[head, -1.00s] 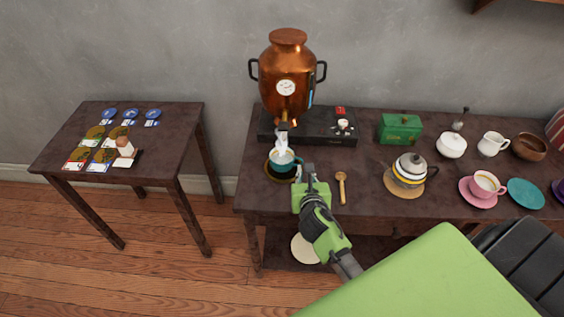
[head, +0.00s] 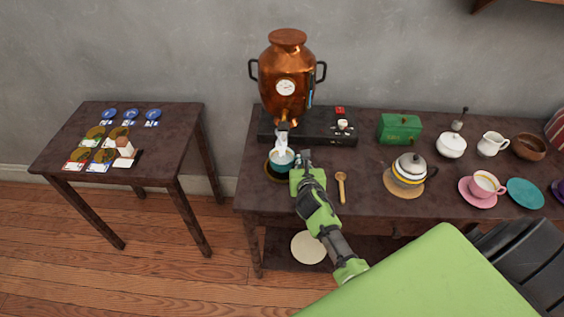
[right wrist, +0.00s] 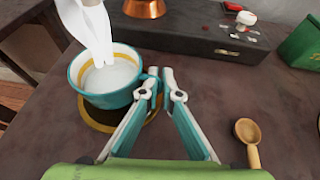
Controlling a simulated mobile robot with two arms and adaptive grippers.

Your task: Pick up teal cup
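The teal cup (head: 282,160) stands below the spout of the copper urn, over a dark gold-rimmed saucer (right wrist: 92,114). In the right wrist view, the teal cup (right wrist: 100,98) has a gold inner band and whitish contents, and its handle points right. A white, steam-like shape rises from it. My right gripper (head: 304,157) is right beside the cup. In the right wrist view, the right gripper (right wrist: 160,80) has its fingertips close together at the handle. They partly hide the handle, so I cannot tell whether they grip it. My left gripper is not in view.
The copper urn (head: 288,65) stands behind the cup on a black box (head: 333,139). A wooden spoon (head: 341,188) lies right of my gripper. Farther right are a teapot (head: 409,170), a green box (head: 400,129) and a pink cup (head: 485,183). A side table (head: 170,140) stands left.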

